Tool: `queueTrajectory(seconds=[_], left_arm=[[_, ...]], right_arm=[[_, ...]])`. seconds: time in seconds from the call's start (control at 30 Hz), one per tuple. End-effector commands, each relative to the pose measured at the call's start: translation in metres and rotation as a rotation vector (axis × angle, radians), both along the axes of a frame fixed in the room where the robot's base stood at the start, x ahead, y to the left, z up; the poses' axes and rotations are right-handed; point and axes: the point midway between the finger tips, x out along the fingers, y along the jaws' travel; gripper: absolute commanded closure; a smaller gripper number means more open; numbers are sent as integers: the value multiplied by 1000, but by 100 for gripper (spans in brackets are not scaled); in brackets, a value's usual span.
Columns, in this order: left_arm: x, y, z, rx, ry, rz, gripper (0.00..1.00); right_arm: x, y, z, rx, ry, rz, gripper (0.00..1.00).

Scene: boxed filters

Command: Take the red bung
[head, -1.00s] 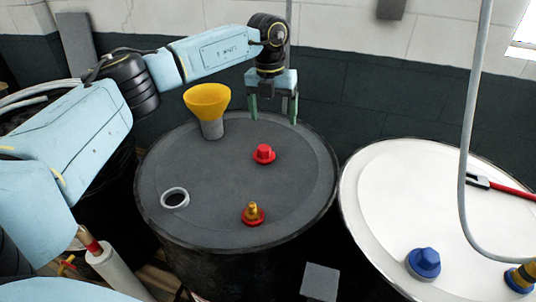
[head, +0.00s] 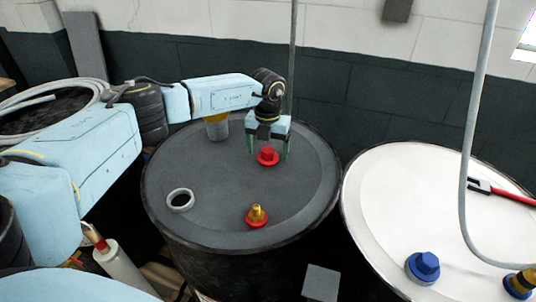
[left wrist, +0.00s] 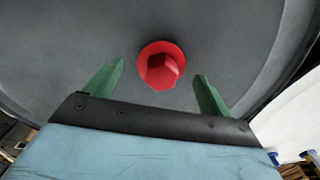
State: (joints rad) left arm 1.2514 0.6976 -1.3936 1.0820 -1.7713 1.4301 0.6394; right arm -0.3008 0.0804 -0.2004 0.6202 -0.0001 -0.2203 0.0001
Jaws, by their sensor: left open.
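The red bung (head: 268,157) sits on the dark grey drum lid, toward its back right. It has a round flange and a faceted knob. In the left wrist view the red bung (left wrist: 161,66) lies just ahead of the fingertips, roughly centred between them. My left gripper (head: 268,153) is open, its green fingers on either side of the bung in the head view. In the left wrist view the left gripper (left wrist: 158,80) holds nothing, and I cannot tell how high its tips are above the lid. My right gripper is not in view.
The dark drum (head: 215,205) also bears a brass fitting on a red base (head: 256,215), a pale ring around an opening (head: 180,199) and a yellow funnel (head: 216,127), partly hidden by my arm. A white drum (head: 385,210) with a blue bung (head: 423,266) stands at right.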

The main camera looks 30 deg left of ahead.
Motion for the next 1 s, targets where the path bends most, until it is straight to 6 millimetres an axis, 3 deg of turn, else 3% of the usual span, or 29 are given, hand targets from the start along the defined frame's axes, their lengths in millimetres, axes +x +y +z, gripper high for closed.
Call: queueTrajectory(seconds=[0.1,0.33,0.7,1.0], left_arm=[[0,0,-9,1,0,-1,18],[0,0,-10,0,0,-2,18],[0,0,-10,0,0,-1,65],[1,0,-4,0,-2,0,65]], right_arm=[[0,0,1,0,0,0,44],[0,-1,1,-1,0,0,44],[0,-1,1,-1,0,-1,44],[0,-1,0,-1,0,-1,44]])
